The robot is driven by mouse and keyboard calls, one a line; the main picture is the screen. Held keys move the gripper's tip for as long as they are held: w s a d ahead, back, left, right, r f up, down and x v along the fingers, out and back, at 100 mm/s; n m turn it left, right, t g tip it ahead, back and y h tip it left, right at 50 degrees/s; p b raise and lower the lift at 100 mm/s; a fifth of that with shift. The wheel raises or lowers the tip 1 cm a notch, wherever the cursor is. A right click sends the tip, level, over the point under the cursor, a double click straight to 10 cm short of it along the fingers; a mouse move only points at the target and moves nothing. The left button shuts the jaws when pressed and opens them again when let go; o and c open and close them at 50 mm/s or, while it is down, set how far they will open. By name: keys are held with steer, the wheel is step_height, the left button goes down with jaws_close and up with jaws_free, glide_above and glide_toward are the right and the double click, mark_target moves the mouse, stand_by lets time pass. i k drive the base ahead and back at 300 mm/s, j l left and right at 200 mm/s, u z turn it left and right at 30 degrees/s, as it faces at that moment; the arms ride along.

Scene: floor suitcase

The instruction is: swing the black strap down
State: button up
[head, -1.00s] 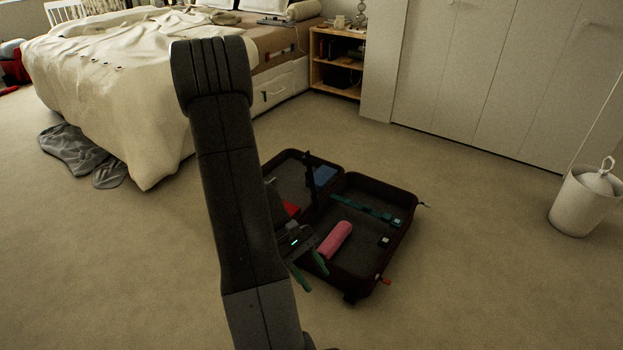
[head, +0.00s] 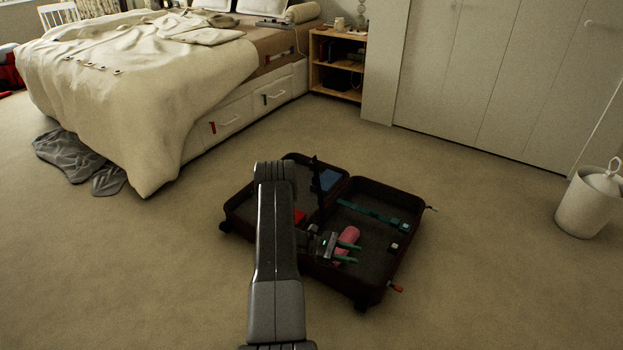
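The black strap (head: 315,176) stands upright near the middle of the open suitcase (head: 398,268), at its far side by the hinge line. My gripper (head: 347,253) has green fingertips, spread apart with nothing seen held between them. It is over the near part of the suitcase's right half, beside or over the pink roll (head: 350,234); the height gap is hard to tell. The strap is well beyond the gripper, up and left in the picture. My arm hides part of the suitcase's left half.
A teal strap (head: 370,215) lies across the right half. A blue item (head: 328,179) and a red item (head: 299,216) lie in the left half. The bed (head: 150,90) is behind left, a white bin (head: 588,204) at right. Carpet around the suitcase is clear.

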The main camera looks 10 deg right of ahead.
mark_target(315, 180)
steer(key=i+j+z, duration=0.15)
steer(key=i+j, duration=0.25)
steer(key=i+j+z, duration=0.1)
steer(key=i+j, duration=0.3)
steer(key=j, duration=0.15)
steer(key=i+j+z, duration=0.15)
steer(key=i+j, duration=0.25)
steer(key=j, duration=0.15)
steer(key=i+j, duration=0.1)
steer(key=i, duration=0.2)
steer(key=i+z, duration=0.1)
steer(key=i, duration=0.2)
